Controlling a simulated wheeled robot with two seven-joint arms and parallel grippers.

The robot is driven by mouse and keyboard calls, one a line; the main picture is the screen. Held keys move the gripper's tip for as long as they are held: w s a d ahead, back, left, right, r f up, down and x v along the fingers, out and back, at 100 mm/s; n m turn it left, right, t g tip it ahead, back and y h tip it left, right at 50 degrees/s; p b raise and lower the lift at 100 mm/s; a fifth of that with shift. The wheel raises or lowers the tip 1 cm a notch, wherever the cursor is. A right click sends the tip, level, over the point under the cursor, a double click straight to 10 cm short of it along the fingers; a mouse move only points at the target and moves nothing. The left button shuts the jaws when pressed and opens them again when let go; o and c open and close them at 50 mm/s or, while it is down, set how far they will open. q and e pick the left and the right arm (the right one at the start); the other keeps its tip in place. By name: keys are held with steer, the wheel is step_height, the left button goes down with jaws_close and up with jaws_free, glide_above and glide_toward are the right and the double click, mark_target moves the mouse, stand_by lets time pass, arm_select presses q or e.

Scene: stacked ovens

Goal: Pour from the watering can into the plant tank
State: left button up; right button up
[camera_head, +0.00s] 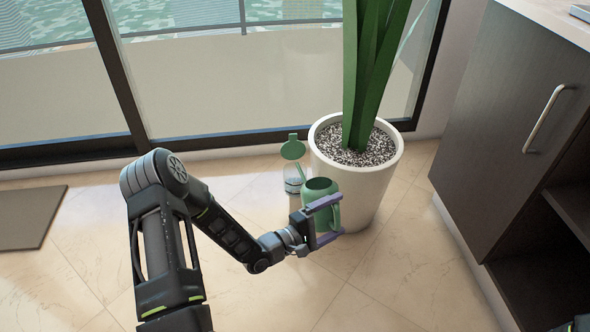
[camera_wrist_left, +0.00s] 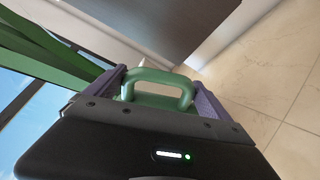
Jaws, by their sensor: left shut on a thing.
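The green watering can (camera_head: 319,188) is in front of the white plant pot, its dark round opening facing up. My left gripper (camera_head: 325,220) is shut on it with purple fingers, reaching in from the left. In the left wrist view the can's green handle (camera_wrist_left: 158,78) sits between the fingers of the left gripper (camera_wrist_left: 160,92). A small clear container (camera_head: 293,186), apparently the plant tank, stands left of the can. A green round piece (camera_head: 293,149) shows above it; I cannot tell whether it belongs to the can or the tank. My right gripper is not in view.
The white pot (camera_head: 383,190) holds gravel and a tall green plant (camera_head: 368,80). A dark cabinet (camera_head: 500,140) with an open lower shelf stands at right. A glass door lies behind, a mat (camera_head: 28,218) at left. The tiled floor in front is clear.

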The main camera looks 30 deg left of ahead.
mark_target(335, 206)
arm_select(q)
steer(key=shift+w+r+p, duration=0.1)
steer(key=shift+r+p, duration=0.25)
steer(key=shift+r, duration=0.25)
steer(key=shift+r+p, duration=0.25)
steer(key=shift+p, duration=0.05)
stand_by(0.5)
steer(key=shift+r+n+p, duration=0.35)
steer(key=shift+n, duration=0.05)
steer(key=shift+a+r+p, duration=0.1)
steer(key=shift+r+p, duration=0.2)
stand_by(3.9)
steer(key=shift+w+r+p, duration=0.1)
steer(key=shift+r+p, duration=0.3)
steer(key=shift+p, duration=0.05)
steer(key=shift+n, duration=0.3)
stand_by(1.3)
